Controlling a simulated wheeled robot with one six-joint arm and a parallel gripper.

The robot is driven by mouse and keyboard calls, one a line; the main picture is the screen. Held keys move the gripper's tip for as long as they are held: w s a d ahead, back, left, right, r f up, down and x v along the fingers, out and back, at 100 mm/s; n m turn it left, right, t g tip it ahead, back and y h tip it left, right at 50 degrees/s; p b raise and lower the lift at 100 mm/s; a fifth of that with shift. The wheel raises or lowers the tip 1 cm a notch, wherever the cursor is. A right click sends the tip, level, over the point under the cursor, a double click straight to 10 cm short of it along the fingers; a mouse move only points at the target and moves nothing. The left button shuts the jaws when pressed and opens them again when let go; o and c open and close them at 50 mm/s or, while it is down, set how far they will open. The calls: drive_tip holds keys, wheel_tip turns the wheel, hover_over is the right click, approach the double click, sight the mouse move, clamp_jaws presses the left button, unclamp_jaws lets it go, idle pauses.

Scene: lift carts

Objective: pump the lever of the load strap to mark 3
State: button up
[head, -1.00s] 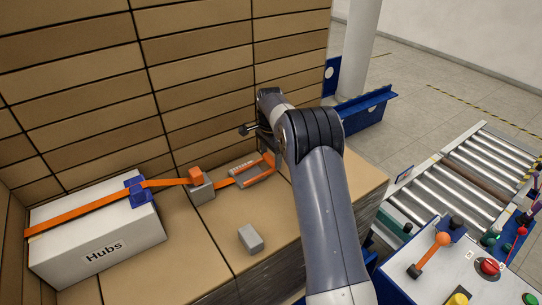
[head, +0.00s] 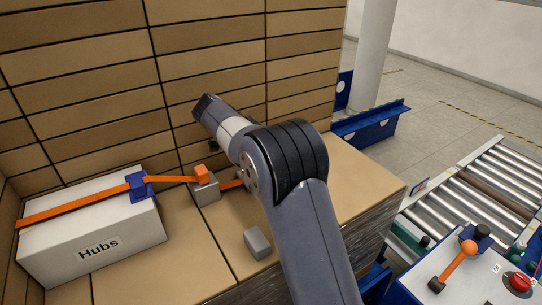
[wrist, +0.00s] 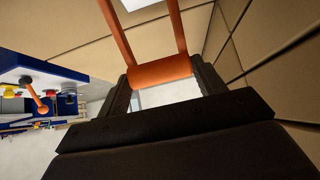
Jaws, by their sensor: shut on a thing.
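The orange load strap (head: 80,204) runs over a white box marked "Hubs" (head: 115,225), through a blue buckle (head: 142,188), to a grey block with an orange top (head: 206,190). In the head view my arm hides my gripper, most of the lever and its mark plate, so I cannot read the mark. In the wrist view the lever's orange crossbar (wrist: 160,72) lies between the two dark fingers of my gripper (wrist: 163,84), which is shut on it. Two orange side arms run from the bar to the top of the picture.
A small grey block (head: 257,243) lies loose on the cardboard top. Stacked cartons (head: 240,60) form a wall behind. A control panel with an orange-knobbed lever (head: 456,262) and a roller conveyor (head: 500,190) stand to the right.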

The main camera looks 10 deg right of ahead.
drive_tip(key=shift+s+a+r+t+h+b, duration=0.15)
drive_tip(key=shift+s+a+t+h+b, duration=0.15)
drive_tip(key=shift+a+h+b, duration=0.3)
drive_tip(key=shift+o, duration=0.2)
drive_tip(key=shift+a+r, duration=0.2)
drive_tip(key=shift+a, duration=0.1)
drive_tip(key=shift+s+a+r, duration=0.1)
drive_tip(key=shift+s+a, duration=0.1)
drive_tip(key=shift+a, duration=0.15)
drive_tip(key=shift+c, duration=0.2)
drive_tip(key=o, duration=1.2)
drive_tip(key=shift+a, duration=0.2)
drive_tip(key=shift+o, duration=1)
drive_tip(key=shift+d, duration=0.15)
